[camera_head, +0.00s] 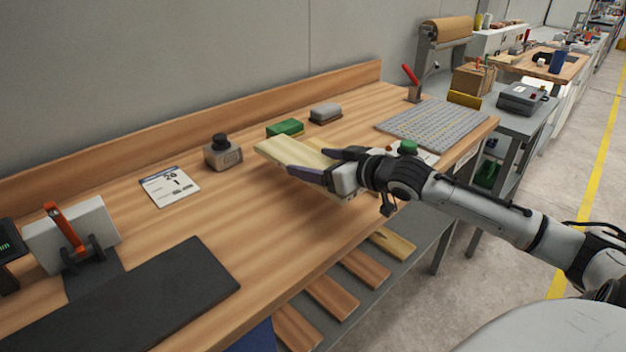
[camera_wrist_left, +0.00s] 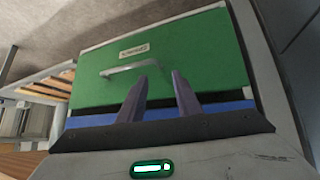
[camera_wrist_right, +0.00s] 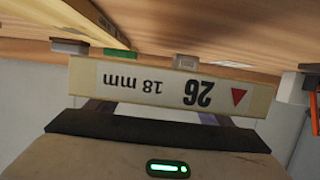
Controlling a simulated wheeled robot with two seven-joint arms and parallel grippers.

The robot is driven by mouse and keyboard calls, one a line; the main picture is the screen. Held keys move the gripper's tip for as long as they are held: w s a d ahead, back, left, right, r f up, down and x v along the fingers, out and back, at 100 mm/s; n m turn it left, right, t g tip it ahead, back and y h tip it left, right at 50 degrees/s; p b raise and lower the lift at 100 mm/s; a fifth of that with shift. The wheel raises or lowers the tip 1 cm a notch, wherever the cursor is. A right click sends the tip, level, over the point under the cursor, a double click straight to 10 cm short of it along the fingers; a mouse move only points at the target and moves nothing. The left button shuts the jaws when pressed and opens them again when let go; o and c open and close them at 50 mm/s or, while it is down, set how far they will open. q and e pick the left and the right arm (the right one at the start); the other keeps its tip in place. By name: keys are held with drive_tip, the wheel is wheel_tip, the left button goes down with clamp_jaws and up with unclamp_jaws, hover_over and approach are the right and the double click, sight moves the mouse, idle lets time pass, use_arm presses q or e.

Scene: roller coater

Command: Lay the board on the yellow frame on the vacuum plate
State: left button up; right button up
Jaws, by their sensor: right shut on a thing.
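The board (camera_head: 284,151) is a pale wooden piece above the middle of the workbench. In the right wrist view its edge (camera_wrist_right: 172,85) carries a label with "26", "18 mm" and a red triangle, upside down. My right gripper (camera_head: 312,162) is shut on the board. The perforated grey plate (camera_head: 440,124), seemingly the vacuum plate, lies at the bench's right end, apart from the board. I cannot make out a yellow frame on it. My left gripper (camera_wrist_left: 160,92) shows only in its wrist view, fingers apart and empty, before a green panel.
A green block (camera_head: 285,128), a grey block (camera_head: 325,113) and a weight (camera_head: 222,152) stand behind the board. A card (camera_head: 169,186) and dark mat (camera_head: 150,290) lie left. A red-handled tool (camera_head: 412,84) stands behind the plate.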

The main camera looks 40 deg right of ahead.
sight(315, 191)
drive_tip(key=shift+f, duration=2.55)
drive_tip(key=o, duration=1.2)
drive_tip(key=shift+f, duration=0.15)
